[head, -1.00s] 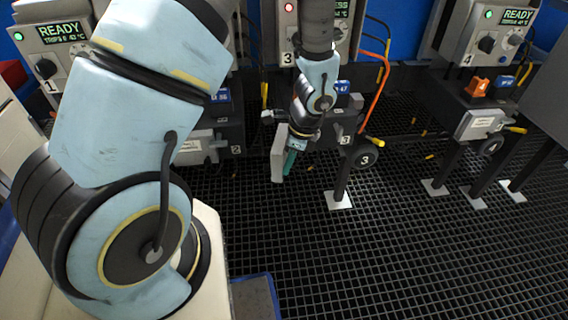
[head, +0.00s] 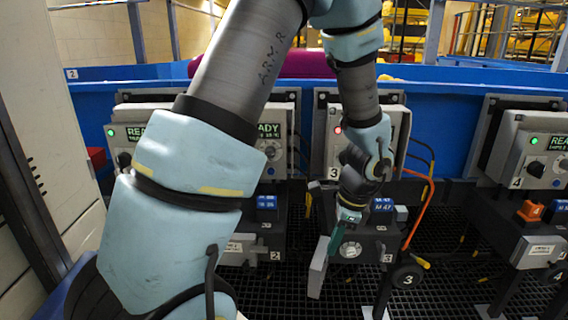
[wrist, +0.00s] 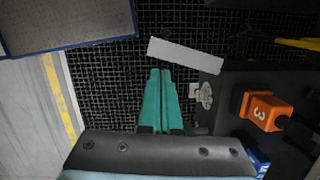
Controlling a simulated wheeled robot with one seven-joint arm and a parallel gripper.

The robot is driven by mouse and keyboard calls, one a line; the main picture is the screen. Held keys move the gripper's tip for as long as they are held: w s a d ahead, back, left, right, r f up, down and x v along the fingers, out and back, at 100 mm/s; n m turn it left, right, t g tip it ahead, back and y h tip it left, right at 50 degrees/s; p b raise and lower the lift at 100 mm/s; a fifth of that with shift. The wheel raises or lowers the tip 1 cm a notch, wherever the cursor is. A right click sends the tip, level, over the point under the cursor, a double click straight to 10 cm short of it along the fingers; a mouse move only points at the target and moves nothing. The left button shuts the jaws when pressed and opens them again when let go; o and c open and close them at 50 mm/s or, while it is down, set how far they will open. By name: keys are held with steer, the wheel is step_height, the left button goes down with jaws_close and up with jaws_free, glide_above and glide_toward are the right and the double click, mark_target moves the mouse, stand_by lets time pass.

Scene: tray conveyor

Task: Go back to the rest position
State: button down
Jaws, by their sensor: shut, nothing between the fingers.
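My gripper (head: 334,246) hangs in front of station 3 in the head view, pointing down. Its teal fingers (wrist: 160,100) lie together in the wrist view, shut with nothing between them. A flat light-grey plate (head: 318,268) is close beside the fingers. In the wrist view the plate (wrist: 186,54) lies just beyond the fingertips; I cannot tell whether they touch. The control box of station 3 (head: 335,155) stands behind my arm, with a red lamp and its screen mostly covered.
An orange block marked 3 (wrist: 264,110) sits right of my fingers in the wrist view. An orange hose (head: 416,215) hangs right of station 3. Station 4 (head: 535,150) stands at the right. A blue conveyor wall (head: 450,90) runs behind. The dark grid floor (head: 450,285) lies below.

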steer(key=a+r+n+h+p, duration=0.2)
steer(key=a+r+n+p, duration=0.6)
steer(key=a+r+n, duration=1.1)
steer(key=shift+a+n+t, duration=0.3)
steer(key=shift+a+t, duration=0.1)
steer(key=shift+a, duration=0.85)
